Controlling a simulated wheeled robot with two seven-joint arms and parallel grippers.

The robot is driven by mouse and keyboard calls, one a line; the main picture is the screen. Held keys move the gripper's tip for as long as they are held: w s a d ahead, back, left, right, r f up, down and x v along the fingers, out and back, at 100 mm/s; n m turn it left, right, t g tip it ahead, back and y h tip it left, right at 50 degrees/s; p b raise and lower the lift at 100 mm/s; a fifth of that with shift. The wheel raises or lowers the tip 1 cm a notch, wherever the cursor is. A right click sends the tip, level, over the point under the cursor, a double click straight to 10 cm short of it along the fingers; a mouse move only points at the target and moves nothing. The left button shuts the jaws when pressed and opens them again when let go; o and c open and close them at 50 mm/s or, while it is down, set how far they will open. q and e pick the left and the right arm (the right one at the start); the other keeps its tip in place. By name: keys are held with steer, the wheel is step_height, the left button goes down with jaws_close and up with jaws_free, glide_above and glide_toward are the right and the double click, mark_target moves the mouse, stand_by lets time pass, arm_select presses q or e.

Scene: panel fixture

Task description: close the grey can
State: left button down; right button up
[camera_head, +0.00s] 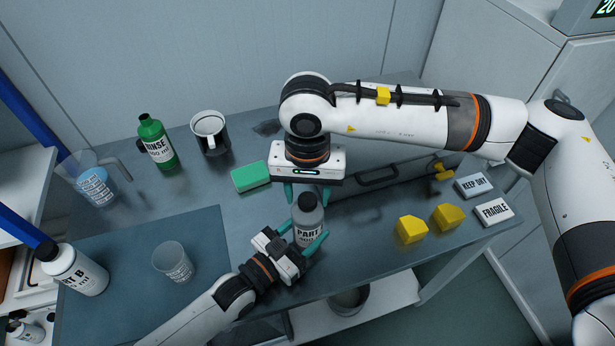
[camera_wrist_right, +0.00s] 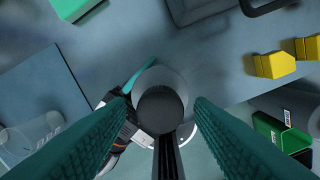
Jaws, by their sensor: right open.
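The grey can (camera_head: 308,228), a bottle-like container labelled PART, stands upright near the table's front edge. A dark round cap (camera_head: 307,202) sits at its top; whether it is tight cannot be told. My left gripper (camera_head: 300,238) is shut on the can's lower body from the front left. My right gripper (camera_head: 306,193) points down from above, open, with its teal fingers on either side of the cap. In the right wrist view the cap (camera_wrist_right: 160,108) shows between the two fingers, with a gap on each side; the can's grey shoulder (camera_wrist_right: 158,78) shows around it.
A green sponge-like block (camera_head: 250,177) lies behind left of the can. Yellow blocks (camera_head: 411,229) and white signs (camera_head: 473,185) lie to the right. A clear beaker (camera_head: 174,261) and a white bottle (camera_head: 72,269) stand left. A grey case (camera_head: 375,185) stands behind.

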steer(key=shift+f, duration=0.3)
